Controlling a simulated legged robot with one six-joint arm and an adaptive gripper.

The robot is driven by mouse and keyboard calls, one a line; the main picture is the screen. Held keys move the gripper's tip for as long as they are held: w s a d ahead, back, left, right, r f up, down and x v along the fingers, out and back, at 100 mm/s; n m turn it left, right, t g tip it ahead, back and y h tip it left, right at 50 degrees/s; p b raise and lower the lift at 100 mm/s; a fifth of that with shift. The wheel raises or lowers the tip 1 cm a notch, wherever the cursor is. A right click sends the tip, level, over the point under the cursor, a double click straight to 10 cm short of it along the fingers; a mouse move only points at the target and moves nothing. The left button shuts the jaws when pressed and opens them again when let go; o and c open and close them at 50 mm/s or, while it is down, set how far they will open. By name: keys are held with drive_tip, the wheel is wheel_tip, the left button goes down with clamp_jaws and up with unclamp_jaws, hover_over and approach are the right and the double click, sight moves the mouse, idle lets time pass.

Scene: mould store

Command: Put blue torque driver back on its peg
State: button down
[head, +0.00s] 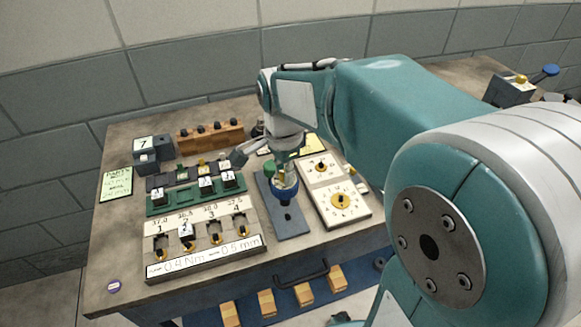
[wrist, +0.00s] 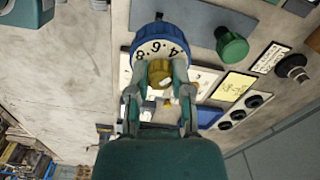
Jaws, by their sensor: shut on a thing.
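The blue torque driver shows its blue numbered collar (wrist: 160,45) and brass-coloured top (wrist: 159,73) in the wrist view. My gripper (wrist: 160,95) is shut on the brass-coloured top. In the head view the blue driver (head: 285,193) hangs under my gripper (head: 286,176) and appears in front of the blue-grey plate (head: 292,229). Whether its lower end touches the plate is hidden. A green driver (head: 269,169) stands at the plate's far end; it also shows in the wrist view (wrist: 232,46). A small dark spot (head: 288,216) lies nearer on the plate; I cannot tell whether it is a peg.
Two white dial panels (head: 354,211) lie just right of the plate. A numbered tray with several slots (head: 203,248) and a green rack (head: 162,208) lie to the left. A wooden block with knobs (head: 209,138) stands behind. The bench's front left is mostly clear.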

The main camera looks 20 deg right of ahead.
drive_tip(key=shift+a+f, duration=0.25)
drive_tip(key=shift+f, duration=0.2)
drive_tip(key=shift+a+f, duration=0.1)
drive_tip(key=shift+f, duration=0.25)
drive_tip(key=shift+d+f, duration=1.1)
drive_tip(key=shift+f, duration=0.2)
drive_tip(key=shift+a, duration=0.8)
drive_tip(key=shift+d+f, duration=0.1)
drive_tip(key=shift+d, duration=0.5)
drive_tip(key=shift+a, duration=0.35)
drive_tip(key=shift+d+f, duration=0.1)
drive_tip(key=shift+d, duration=0.2)
drive_tip(key=shift+a+f, duration=0.1)
drive_tip(key=shift+a, duration=0.2)
drive_tip(key=shift+d+f, duration=0.1)
drive_tip(key=shift+f, duration=0.8)
